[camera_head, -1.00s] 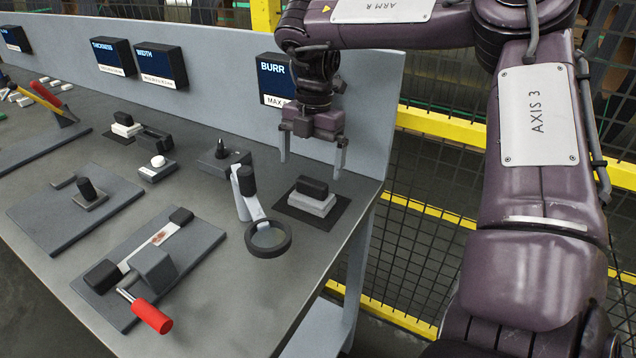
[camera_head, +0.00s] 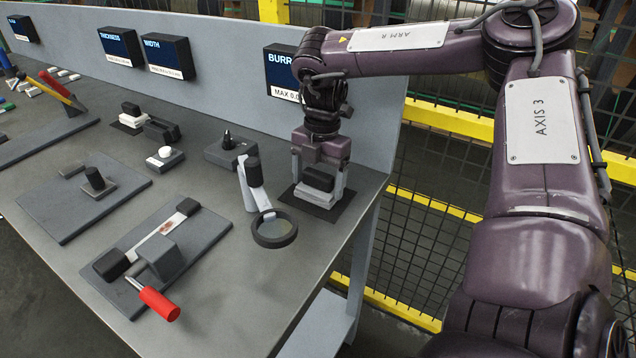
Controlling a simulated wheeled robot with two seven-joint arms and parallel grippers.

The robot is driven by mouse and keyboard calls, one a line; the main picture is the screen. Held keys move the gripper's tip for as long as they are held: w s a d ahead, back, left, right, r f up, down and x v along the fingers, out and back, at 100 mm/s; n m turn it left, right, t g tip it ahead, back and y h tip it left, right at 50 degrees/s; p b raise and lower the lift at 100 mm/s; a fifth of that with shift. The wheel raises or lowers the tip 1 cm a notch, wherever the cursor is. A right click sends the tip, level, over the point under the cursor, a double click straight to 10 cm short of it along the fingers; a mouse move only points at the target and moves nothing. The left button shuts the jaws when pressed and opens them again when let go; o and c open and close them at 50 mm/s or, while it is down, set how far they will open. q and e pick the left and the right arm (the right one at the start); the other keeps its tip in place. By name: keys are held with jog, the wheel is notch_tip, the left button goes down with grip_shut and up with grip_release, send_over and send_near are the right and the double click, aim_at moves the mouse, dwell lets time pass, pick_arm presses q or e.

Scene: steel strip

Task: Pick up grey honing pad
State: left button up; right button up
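A honing pad (camera_head: 312,196), a light grey block with a black grip (camera_head: 318,179) on top, sits on a black mat (camera_head: 328,214) at the right end of the bench. My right gripper (camera_head: 317,183) points down over it, with one finger at each side of the pad. The fingers look very near its sides, but whether they press on it cannot be told. The pad appears still on its mat. A similar pad with a paler block (camera_head: 132,121) stands further left at the back. My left gripper is not in view.
A ring magnifier (camera_head: 274,229) on a pale stand is just left of the pad. A clamp fixture with a red handle (camera_head: 159,303) holds a metal strip at front. The BURR display (camera_head: 282,72) and back panel stand behind. The bench's right edge is close to the mat.

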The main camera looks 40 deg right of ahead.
aim_at(318, 172)
jog(key=shift+c, duration=1.4)
jog(key=shift+r, duration=0.15)
jog(key=shift+r, duration=0.3)
notch_tip(318, 172, up, 9)
jog(key=shift+f, duration=0.1)
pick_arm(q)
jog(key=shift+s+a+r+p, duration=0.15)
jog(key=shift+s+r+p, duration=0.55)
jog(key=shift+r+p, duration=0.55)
pick_arm(e)
notch_tip(318, 172, up, 10)
jog(key=shift+r, duration=0.2)
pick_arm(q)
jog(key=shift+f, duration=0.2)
